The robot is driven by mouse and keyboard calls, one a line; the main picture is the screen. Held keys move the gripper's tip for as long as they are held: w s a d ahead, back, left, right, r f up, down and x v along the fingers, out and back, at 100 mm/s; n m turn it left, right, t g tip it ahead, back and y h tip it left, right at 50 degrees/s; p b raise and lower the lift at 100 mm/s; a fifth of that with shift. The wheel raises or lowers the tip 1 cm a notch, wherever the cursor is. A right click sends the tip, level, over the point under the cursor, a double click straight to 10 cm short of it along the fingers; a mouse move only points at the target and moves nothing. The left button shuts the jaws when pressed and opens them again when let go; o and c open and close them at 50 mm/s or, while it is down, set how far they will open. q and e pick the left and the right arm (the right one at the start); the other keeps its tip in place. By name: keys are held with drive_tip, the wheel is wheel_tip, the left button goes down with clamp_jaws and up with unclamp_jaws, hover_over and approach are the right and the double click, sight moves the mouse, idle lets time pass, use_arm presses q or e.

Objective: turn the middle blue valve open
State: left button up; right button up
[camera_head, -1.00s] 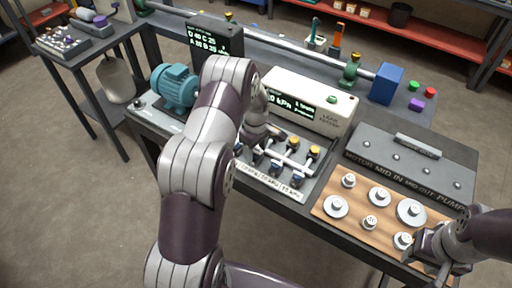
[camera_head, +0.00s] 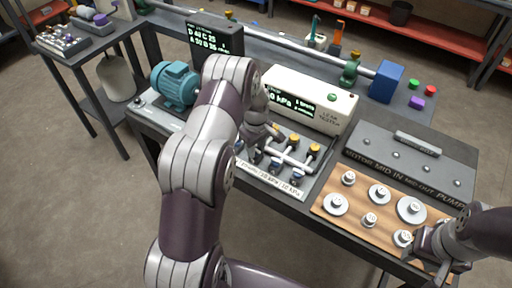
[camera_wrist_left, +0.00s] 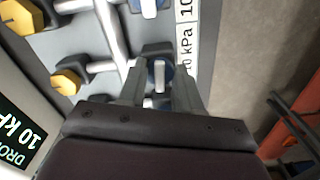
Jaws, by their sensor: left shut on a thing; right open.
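A row of blue valves with dark bodies sits on a white pipe manifold (camera_head: 290,160) at the bench centre. My left gripper (camera_wrist_left: 160,85) reaches down over this row and is shut on a blue valve handle (camera_wrist_left: 158,72), which lies between its fingers beside a "10 kPa" label. Another blue valve (camera_wrist_left: 148,7) shows at the top edge of the left wrist view. In the head view, the rightmost blue valve (camera_head: 297,177) is clear, while my left arm hides part of the row. My right gripper (camera_head: 428,247) is open at the right, by the wooden board.
Orange knobs (camera_head: 314,149) stand on the manifold behind the valves. A white leak tester (camera_head: 335,108) stands behind them and a teal motor (camera_head: 175,86) at left. A wooden board (camera_head: 329,188) with several metal discs lies right. A grey box (camera_head: 440,165) is behind it.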

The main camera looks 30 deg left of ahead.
use_arm(q)
drive_tip(key=m, duration=0.4)
drive_tip(key=shift+b, duration=0.3)
drive_tip(key=m, duration=0.8)
drive_tip(key=shift+b, duration=0.35)
drive_tip(key=shift+a+m, duration=0.1)
drive_tip(key=shift+m, duration=2.4)
drive_tip(key=o, duration=1)
drive_tip(key=shift+o, duration=0.2)
wheel_tip(320, 180, up, 13)
drive_tip(key=b, duration=0.1)
drive_tip(key=shift+f, duration=0.15)
